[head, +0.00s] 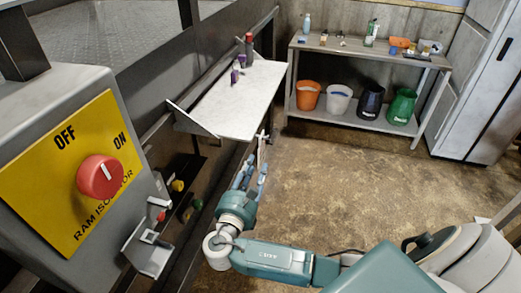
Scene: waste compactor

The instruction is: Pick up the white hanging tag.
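A narrow whitish piece (261,152), seen nearly edge-on, hangs below the front right corner of the white shelf; it looks like the white tag. A small white cross-shaped bit shows at its top. My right gripper (252,172) points up and away, just below this piece. Its blue-grey fingers look apart, with the lower end of the piece close to or between them. I cannot tell whether they touch it. My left gripper is not in view.
The white shelf (234,103) holds small dark and purple items. A yellow isolator panel (62,172) with a red knob (99,176) stands at left. A grey bench (372,50) with several buckets stands at the back. The floor (335,185) is clear.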

